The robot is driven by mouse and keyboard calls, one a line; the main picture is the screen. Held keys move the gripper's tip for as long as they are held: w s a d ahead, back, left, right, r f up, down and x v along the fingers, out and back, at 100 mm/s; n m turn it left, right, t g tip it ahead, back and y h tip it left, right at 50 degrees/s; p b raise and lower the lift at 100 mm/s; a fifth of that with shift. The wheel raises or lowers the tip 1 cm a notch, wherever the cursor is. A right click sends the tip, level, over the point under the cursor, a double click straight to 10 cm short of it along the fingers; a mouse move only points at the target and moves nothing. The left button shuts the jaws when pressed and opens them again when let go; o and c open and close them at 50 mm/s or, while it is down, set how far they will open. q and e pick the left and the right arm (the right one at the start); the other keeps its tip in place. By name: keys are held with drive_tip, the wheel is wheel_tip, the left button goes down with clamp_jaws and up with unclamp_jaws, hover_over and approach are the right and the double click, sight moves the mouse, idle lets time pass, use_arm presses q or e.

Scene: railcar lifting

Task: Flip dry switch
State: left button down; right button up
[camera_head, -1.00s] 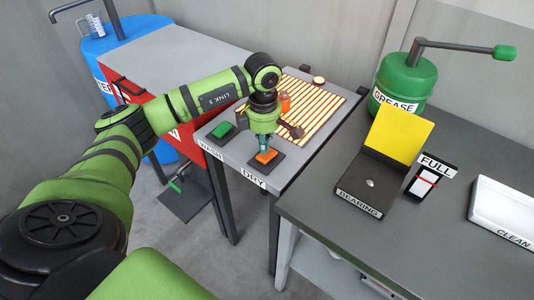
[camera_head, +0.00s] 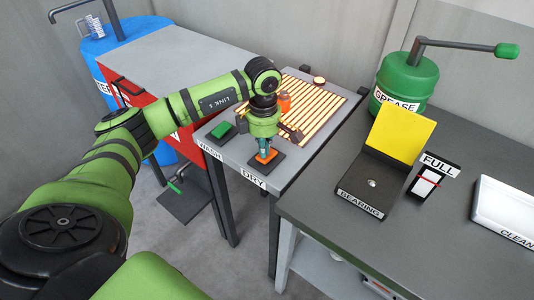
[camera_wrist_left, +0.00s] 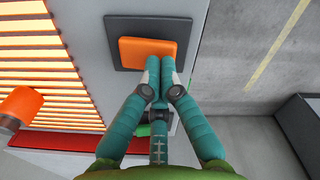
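The orange dry switch (camera_head: 266,155) sits on a dark square plate near the front edge of the grey table, behind the DRY label (camera_head: 253,178). My left gripper (camera_head: 263,150) points down at it. In the left wrist view the switch (camera_wrist_left: 147,51) lies just past the fingertips (camera_wrist_left: 162,62). The fingers are drawn together with nothing between them. The tips overlap the switch's near edge; I cannot tell whether they press on it. My right gripper is not in view.
A green switch (camera_head: 221,130) sits left of the dry switch, by the WASH label. Glowing orange bars (camera_head: 315,105) fill the table behind, with an orange cylinder (camera_head: 284,103) there. The dark workbench (camera_head: 320,215) holds the bearing box (camera_head: 372,185) and grease pump (camera_head: 405,85).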

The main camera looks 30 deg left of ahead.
use_arm(q)
drive_tip(key=shift+s+f+b, duration=0.1)
drive_tip(key=shift+f+b, duration=0.4)
drive_tip(key=shift+f, duration=0.1)
idle(0.3)
drive_tip(key=shift+r+p, duration=0.6)
drive_tip(key=shift+r, duration=0.2)
drive_tip(key=shift+r+p, duration=1.6)
drive_tip(key=shift+r, duration=1.15)
